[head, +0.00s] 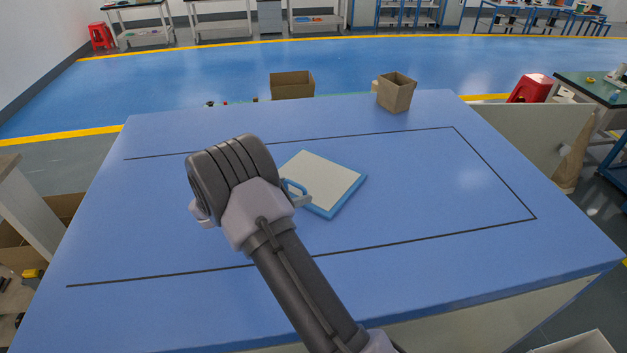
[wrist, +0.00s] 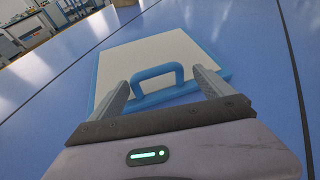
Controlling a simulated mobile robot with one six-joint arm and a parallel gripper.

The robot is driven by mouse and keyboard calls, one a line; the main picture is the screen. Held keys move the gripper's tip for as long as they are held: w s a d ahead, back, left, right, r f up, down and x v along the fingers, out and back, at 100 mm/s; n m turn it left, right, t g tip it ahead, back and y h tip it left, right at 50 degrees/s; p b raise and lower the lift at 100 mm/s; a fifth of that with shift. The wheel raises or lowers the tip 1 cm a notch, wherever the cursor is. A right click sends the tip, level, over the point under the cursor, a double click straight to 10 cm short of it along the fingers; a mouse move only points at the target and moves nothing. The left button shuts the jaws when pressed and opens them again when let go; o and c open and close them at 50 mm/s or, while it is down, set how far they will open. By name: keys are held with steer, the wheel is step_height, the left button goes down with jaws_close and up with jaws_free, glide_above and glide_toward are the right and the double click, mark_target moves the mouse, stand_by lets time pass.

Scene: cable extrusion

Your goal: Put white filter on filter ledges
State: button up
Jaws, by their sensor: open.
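The white filter (head: 325,178) is a flat white panel with a blue frame and a blue handle on one edge. It lies flat on the blue table, inside the black outline. In the wrist view the filter (wrist: 152,58) lies just ahead of my gripper (wrist: 160,88). The gripper is open, with one finger on each side of the blue handle (wrist: 158,73). I cannot tell whether a finger touches the handle. In the head view my arm hides the filter's left edge and most of the gripper. No filter ledges can be made out.
The blue table (head: 440,265) is clear around the filter. An open cardboard box (head: 396,93) stands at its back edge, and another box (head: 292,85) shows beyond that edge. A red stool (head: 530,88) and a green-topped workbench (head: 597,88) are at the right.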

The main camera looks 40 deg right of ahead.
steer(key=shift+x, duration=0.8)
steer(key=shift+a, duration=0.15)
steer(key=c, duration=0.3)
steer(key=shift+r, duration=0.1)
steer(key=c, duration=1.3)
